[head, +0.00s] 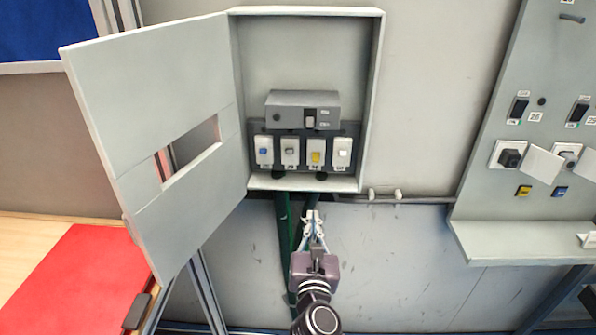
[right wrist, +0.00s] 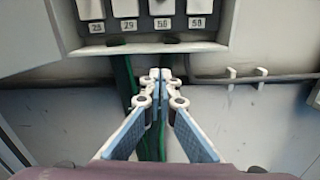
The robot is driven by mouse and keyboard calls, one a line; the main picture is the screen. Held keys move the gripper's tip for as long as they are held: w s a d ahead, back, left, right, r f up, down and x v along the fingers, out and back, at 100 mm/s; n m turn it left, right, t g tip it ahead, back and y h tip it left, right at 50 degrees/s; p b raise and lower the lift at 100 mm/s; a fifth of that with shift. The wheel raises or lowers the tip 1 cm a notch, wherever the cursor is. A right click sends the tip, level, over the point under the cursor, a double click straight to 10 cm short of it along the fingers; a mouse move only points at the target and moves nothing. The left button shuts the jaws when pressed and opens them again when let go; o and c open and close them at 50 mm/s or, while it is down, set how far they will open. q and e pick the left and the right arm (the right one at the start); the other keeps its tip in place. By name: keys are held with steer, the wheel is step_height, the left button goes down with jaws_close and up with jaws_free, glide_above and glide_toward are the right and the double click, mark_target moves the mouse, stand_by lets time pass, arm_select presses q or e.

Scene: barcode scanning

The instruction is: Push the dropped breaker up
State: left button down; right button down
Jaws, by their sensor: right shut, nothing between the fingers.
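The open grey breaker box (head: 373,100) is on the wall, with a row of several white breakers inside it. From left to right their levers are blue (head: 263,151), grey (head: 289,152), yellow (head: 315,157) and white (head: 341,153). The yellow lever appears to sit a little lower than the others. A larger main breaker (head: 309,118) is above the row. My right gripper (head: 313,214) is shut and empty, below the box and apart from it. In the right wrist view its fingertips (right wrist: 161,74) meet under the box's bottom edge. My left gripper is out of view.
The box's door (head: 150,85) stands open to the left. Green cables (head: 283,225) run down behind my right gripper. A panel with switches and sockets (head: 520,130) is at the right. A red mat (head: 70,285) lies at lower left.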

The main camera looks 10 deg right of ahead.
glide_toward(314, 188)
steer(key=r, duration=0.1)
steer(key=shift+w+r+n+t+h, duration=0.15)
steer(key=shift+w+n+t+h, duration=0.1)
steer(key=shift+n+t+h, duration=0.15)
steer(key=p+x, duration=0.1)
steer(key=x, duration=0.8)
steer(key=shift+w, duration=0.2)
step_height(314, 188, up, 3)
steer(key=shift+s+a+f+p, duration=0.1)
steer(key=shift+s+p, duration=0.05)
steer(key=shift+p, duration=0.8)
steer(key=shift+s+a+r, duration=0.1)
steer(key=shift+s+r, duration=0.2)
steer(key=shift+r, duration=0.1)
